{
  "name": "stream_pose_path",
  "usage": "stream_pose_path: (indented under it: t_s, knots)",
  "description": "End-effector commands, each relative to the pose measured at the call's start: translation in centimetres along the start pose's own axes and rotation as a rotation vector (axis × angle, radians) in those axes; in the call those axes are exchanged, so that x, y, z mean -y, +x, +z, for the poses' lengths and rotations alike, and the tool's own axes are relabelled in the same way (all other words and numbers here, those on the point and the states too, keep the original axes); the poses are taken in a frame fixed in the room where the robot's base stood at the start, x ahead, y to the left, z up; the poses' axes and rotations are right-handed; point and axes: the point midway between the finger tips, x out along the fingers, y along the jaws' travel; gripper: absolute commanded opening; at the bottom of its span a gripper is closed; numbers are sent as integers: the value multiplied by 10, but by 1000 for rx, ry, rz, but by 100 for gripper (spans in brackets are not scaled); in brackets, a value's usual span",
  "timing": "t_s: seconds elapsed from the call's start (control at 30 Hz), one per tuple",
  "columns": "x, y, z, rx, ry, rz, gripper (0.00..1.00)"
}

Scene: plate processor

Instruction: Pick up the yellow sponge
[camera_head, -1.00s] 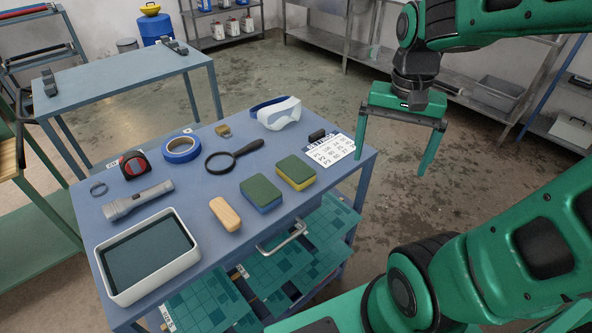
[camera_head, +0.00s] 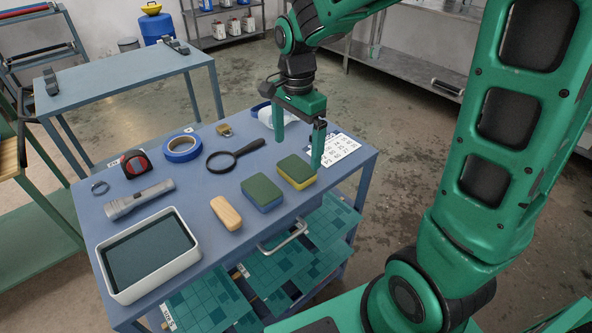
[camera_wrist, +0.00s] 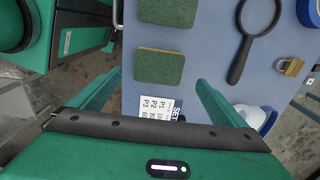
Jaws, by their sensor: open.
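The yellow sponge (camera_head: 297,172), with a dark green top and yellow sides, lies flat near the right end of the blue cart top (camera_head: 225,205). In the wrist view the yellow sponge (camera_wrist: 160,66) shows its green top, just beyond and between the fingers. A second sponge with a green top and blue sides (camera_head: 262,193) lies to its left; it also shows in the wrist view (camera_wrist: 168,12). My gripper (camera_head: 298,155) is open and empty, above the cart top close to the yellow sponge, with its fingers pointing down and apart from it.
A magnifying glass (camera_head: 236,155), goggles (camera_head: 263,114) partly hidden by my gripper, and a printed card (camera_head: 340,146) lie around the sponges. A wooden block (camera_head: 226,213), flashlight (camera_head: 138,200), tape roll (camera_head: 182,148) and white tray (camera_head: 110,283) are further left.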

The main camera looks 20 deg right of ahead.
Motion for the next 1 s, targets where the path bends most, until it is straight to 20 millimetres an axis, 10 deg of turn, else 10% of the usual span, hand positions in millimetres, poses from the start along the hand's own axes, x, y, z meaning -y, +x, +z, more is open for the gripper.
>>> stream_pose_path:
  t_s: [0.8, 1.0]
  knots:
    - [-1, 58, 2, -1, 0, -1, 96]
    - [-1, 57, 2, 0, 0, -1, 53]
